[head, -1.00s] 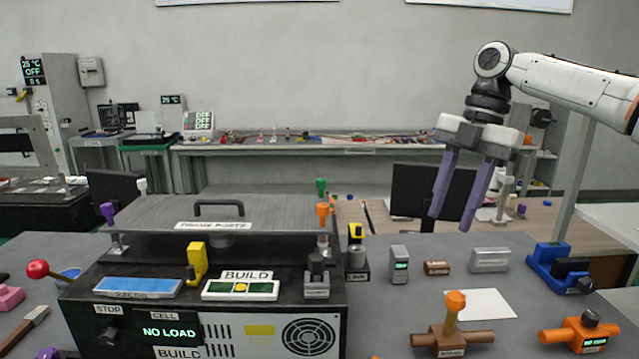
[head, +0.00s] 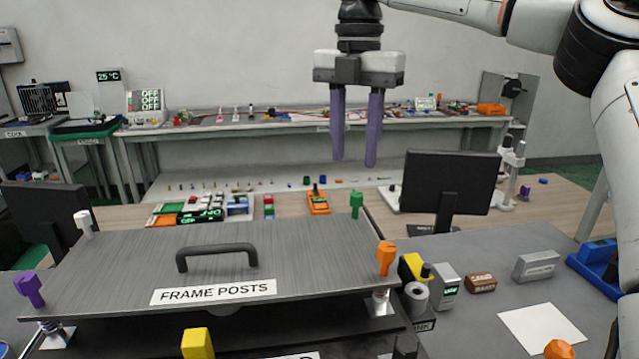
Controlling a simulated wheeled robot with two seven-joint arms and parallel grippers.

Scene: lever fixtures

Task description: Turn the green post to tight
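The green post (head: 356,204) stands at the far right corner of the grey plate (head: 120,255) labelled FRAME POSTS. An orange post (head: 386,257) is at the near right corner, a white post (head: 84,222) at the far left and a purple post (head: 29,289) at the near left. My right gripper (head: 354,163) points down with its two purple fingers apart and nothing between them. In the picture it hangs just above the green post, not touching it. My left gripper is not in view.
A black handle (head: 217,256) rises from the middle of the plate. Right of the plate are a yellow-topped fixture (head: 412,268), a grey meter (head: 443,286) and a brown block (head: 480,282). A monitor (head: 450,182) stands behind them.

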